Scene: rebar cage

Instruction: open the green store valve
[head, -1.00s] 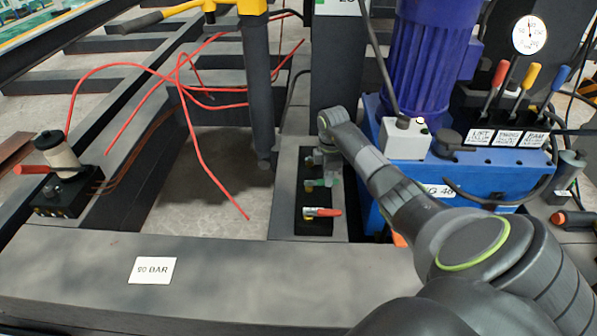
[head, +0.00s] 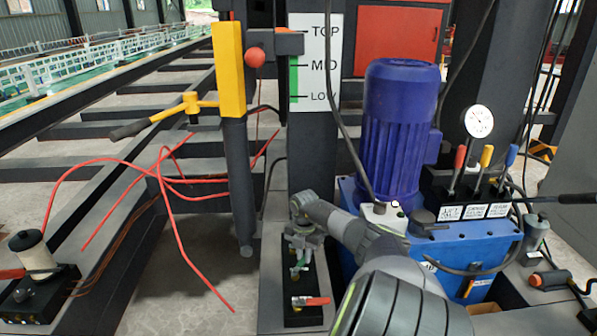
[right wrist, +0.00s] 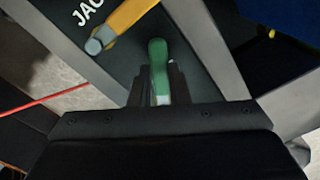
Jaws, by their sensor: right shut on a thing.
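The green valve handle (right wrist: 158,52) stands up between the fingers of my right gripper (right wrist: 157,88) in the right wrist view, and the gripper is shut on it. In the head view my right gripper (head: 301,240) is over the far part of the black valve block (head: 303,316). A bit of green (head: 300,264) shows just below it there, and the rest of the handle is hidden. A red-handled valve (head: 311,301) is at the near end of the block. My left gripper is not in view.
A yellow handle with a silver end (right wrist: 122,25) lies close beside the green one, near partly visible "JAC" lettering. A blue pump unit (head: 465,257) stands right of the block. A dark post (head: 237,185) and loose red hoses (head: 185,235) are on the left.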

